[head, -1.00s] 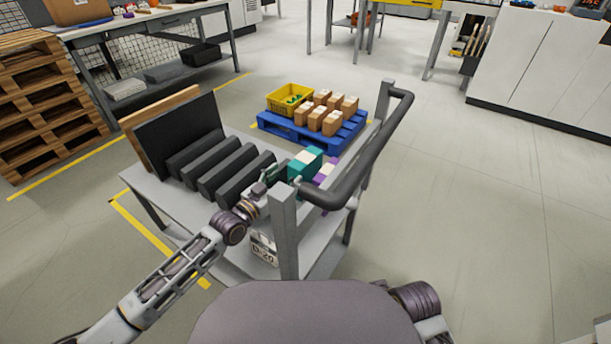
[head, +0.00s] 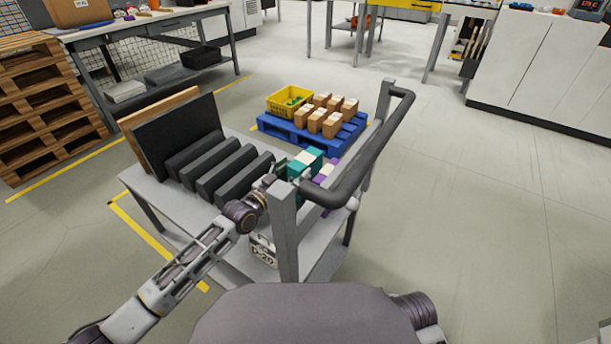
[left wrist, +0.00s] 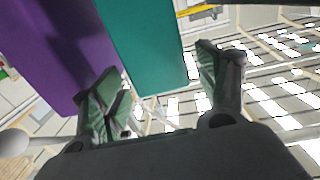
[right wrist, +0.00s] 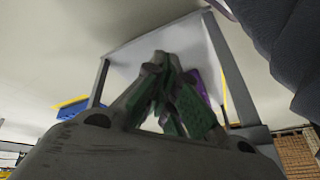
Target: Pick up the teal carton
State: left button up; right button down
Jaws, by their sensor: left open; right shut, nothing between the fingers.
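The teal carton (head: 304,164), with a white band, stands on the grey cart's top near the handle end. A purple carton (head: 326,174) stands beside it on the right. My left gripper (head: 277,174) is open at the teal carton's near left side, partly hidden by the cart post. In the left wrist view, the teal carton (left wrist: 146,45) lies ahead between the open fingers (left wrist: 165,92). The left finger overlaps the purple carton (left wrist: 62,50). I cannot tell whether either finger touches. My right gripper (right wrist: 172,85) is shut and empty in the right wrist view.
The cart's dark handle (head: 365,160) and grey post (head: 284,235) stand close to my left gripper. Several dark bars (head: 220,172) lie on the cart left of the carton. A blue pallet (head: 290,134) with brown boxes and a yellow crate (head: 291,100) stands beyond.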

aim_at(302, 160)
pick_arm(q)
jog(key=shift+w+d+r, duration=0.1)
jog(key=shift+w+d, duration=0.3)
jog(key=shift+w, duration=0.05)
jog(key=shift+w+d+r+b, duration=0.2)
jog(key=shift+w+d+b, duration=0.25)
jog(key=shift+w+b, duration=0.2)
jog(key=shift+x, duration=1.1)
pick_arm(e)
jog(key=shift+t+y, duration=0.3)
jog(key=shift+t, duration=0.1)
jog(key=shift+w+a+f, duration=0.1)
jog(key=shift+a+f, duration=0.1)
jog(key=shift+f, duration=0.5)
jog(key=shift+w+a+f, duration=0.1)
jog(key=shift+a+f, duration=0.05)
jog(key=shift+f, duration=0.6)
jog(key=shift+w+a+f, duration=0.1)
jog(key=shift+a+f, duration=0.1)
jog(key=shift+f, duration=0.5)
pick_arm(q)
jog(key=shift+c, duration=0.5)
jog(key=shift+r, duration=0.1)
grip_shut()
jog(key=shift+r, duration=0.15)
pick_arm(e)
jog(key=shift+r, duration=0.1)
